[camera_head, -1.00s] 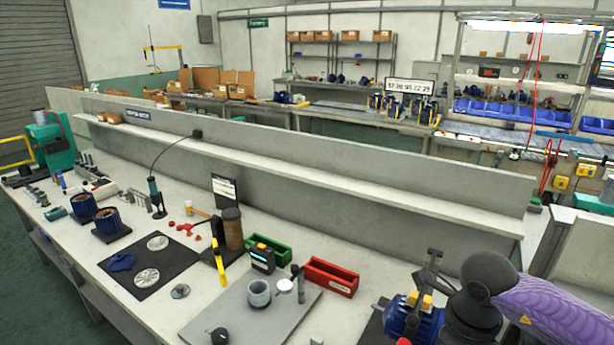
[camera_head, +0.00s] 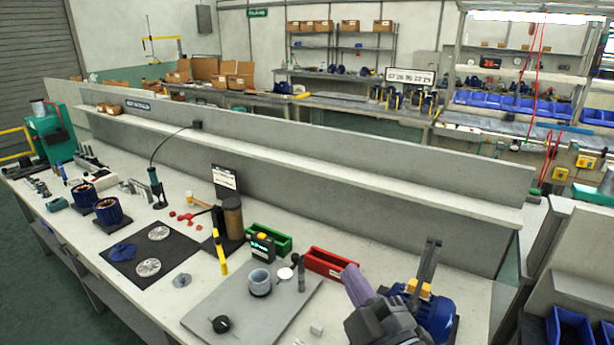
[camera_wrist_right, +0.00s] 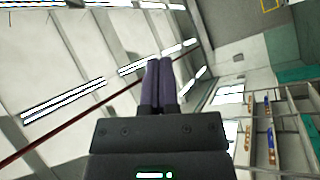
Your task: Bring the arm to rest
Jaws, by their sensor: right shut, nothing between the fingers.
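My right gripper (camera_head: 349,271) shows at the lower right of the head view, with its purple fingers pointing up and its dark body at the bottom edge. In the right wrist view its two purple fingers (camera_wrist_right: 160,65) lie side by side, shut, with nothing between them. That view looks up at the ceiling and lights. The gripper appears in front of the blue pump (camera_head: 436,315) and hides part of it; I cannot tell the gap between them. My left gripper is not in view.
The bench holds a red bin (camera_head: 331,262), a green bin (camera_head: 270,239), a grey plate (camera_head: 285,318) with a grey cup (camera_head: 260,283), and a black mat (camera_head: 178,261) with parts. A long grey ledge (camera_head: 330,182) runs behind. Bare bench lies right of the pump.

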